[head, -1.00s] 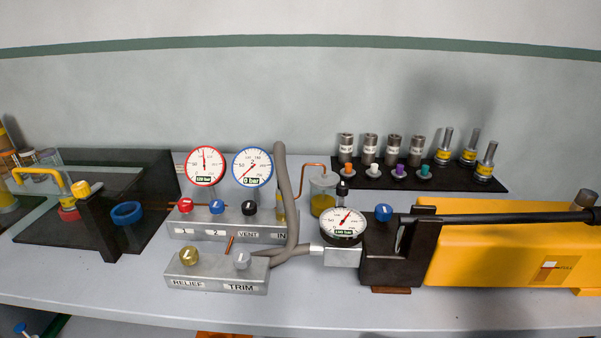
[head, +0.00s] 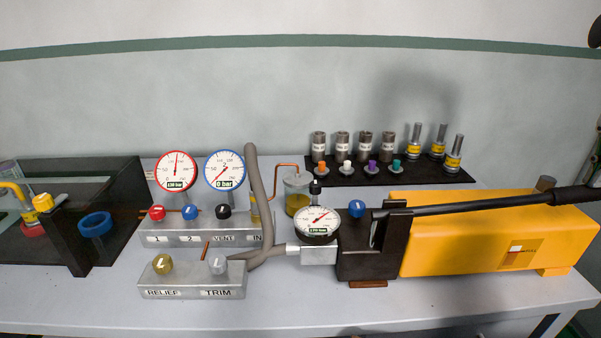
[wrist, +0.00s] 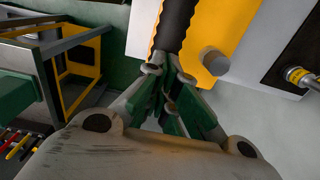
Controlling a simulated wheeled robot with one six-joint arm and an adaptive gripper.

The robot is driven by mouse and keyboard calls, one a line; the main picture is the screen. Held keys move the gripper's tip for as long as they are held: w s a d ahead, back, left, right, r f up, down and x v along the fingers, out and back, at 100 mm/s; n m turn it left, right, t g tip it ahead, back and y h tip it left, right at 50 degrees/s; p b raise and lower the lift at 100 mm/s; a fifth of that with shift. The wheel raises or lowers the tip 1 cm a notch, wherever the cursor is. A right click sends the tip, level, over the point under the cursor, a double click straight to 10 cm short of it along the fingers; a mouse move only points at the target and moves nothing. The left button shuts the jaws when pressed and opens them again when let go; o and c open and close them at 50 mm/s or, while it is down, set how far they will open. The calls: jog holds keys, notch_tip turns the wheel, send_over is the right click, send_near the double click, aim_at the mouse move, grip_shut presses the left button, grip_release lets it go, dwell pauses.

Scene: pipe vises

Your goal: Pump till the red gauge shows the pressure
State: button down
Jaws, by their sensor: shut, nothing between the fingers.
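The red-rimmed gauge (head: 177,171) stands at the left of the manifold, its needle near upright; its small readout looks like the high 130s bar, though the digits are blurred. The pump (head: 372,250) carries a white dial gauge (head: 317,222), its needle pointing up and right. The pump's long black lever (head: 480,206) runs right, slightly rising, over the yellow tank. Its black grip (wrist: 176,25) also shows in the wrist view. My gripper (wrist: 172,88) is shut and empty, just off the grip's end; I cannot tell if they touch.
The blue-rimmed gauge (head: 225,170) reads 0 bar. The manifold (head: 205,236) has red, blue and black knobs; the relief and trim block (head: 192,280) stands in front. The yellow tank (head: 490,235) lies under the lever. A black rack (head: 350,177) of fittings stands behind.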

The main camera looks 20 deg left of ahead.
jog(key=shift+a+r, duration=0.2)
jog(key=shift+r, duration=1.7)
notch_tip(320, 180, up, 7)
jog(key=a, duration=0.2)
jog(key=shift+s+r, duration=0.15)
jog(key=shift+s, duration=0.25)
jog(key=shift+d+f, duration=0.1)
jog(key=shift+f, duration=0.1)
jog(key=shift+w+d+f, duration=0.1)
jog(key=shift+d+f, duration=0.1)
jog(key=shift+f, duration=0.6)
jog(key=shift+w+d+f, duration=0.1)
jog(key=shift+d+f, duration=0.1)
jog(key=shift+f, duration=0.6)
jog(key=shift+d+f, duration=0.2)
jog(key=shift+f, duration=0.6)
jog(key=r, duration=0.2)
jog(key=a+r, duration=0.1)
jog(key=r, duration=0.2)
jog(key=shift+s+a+r, duration=0.1)
jog(key=shift+s+a, duration=0.05)
jog(key=shift+s, duration=0.05)
